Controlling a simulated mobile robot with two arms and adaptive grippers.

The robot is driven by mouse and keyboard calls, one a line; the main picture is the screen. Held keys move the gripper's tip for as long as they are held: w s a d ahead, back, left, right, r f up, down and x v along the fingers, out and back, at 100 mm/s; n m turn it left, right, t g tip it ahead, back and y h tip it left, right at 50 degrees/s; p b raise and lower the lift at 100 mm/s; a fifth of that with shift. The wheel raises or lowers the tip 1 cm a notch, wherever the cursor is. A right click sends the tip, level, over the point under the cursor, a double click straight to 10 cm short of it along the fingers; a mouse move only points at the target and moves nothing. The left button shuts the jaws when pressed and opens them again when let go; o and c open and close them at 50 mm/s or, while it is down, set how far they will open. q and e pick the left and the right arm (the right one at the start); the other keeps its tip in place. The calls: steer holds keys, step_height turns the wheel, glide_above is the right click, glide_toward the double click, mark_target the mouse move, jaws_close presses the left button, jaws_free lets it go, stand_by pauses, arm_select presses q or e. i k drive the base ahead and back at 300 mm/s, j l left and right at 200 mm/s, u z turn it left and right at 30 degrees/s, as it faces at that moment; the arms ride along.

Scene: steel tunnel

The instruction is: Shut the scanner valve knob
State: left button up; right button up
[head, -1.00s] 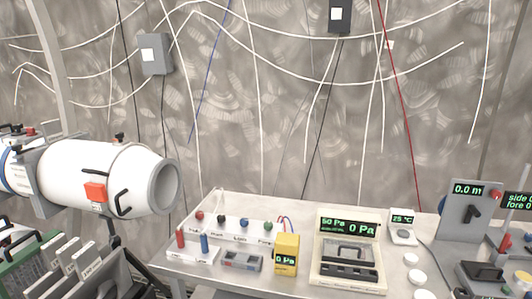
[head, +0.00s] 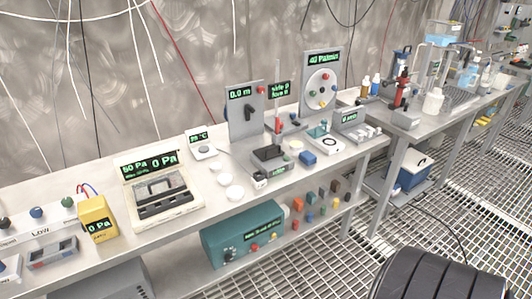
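No label that reads as scanner valve is legible, so I cannot tell for sure which knob it is. A grey upright panel (head: 306,92) with a "40 Pa/min" display carries a round white dial (head: 322,87) with several coloured knobs. Left of it, a grey panel (head: 239,128) with a "0.0 m" display carries a black lever-like knob (head: 250,112). Both panels stand at the back of the bench. Neither gripper is in view.
The long bench (head: 120,262) runs from lower left to upper right. A yellow meter (head: 97,218) and an open instrument case (head: 168,207) stand on it. A teal box (head: 243,233) sits on the shelf below. The grating floor (head: 345,268) is in front.

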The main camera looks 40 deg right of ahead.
mark_target(254, 248)
steer(key=k+j+z, duration=0.15)
steer(key=z, duration=0.35)
steer(key=k+j+z, duration=0.1)
steer(key=z, duration=0.35)
steer(key=k+z, duration=0.25)
steer(key=z, duration=0.25)
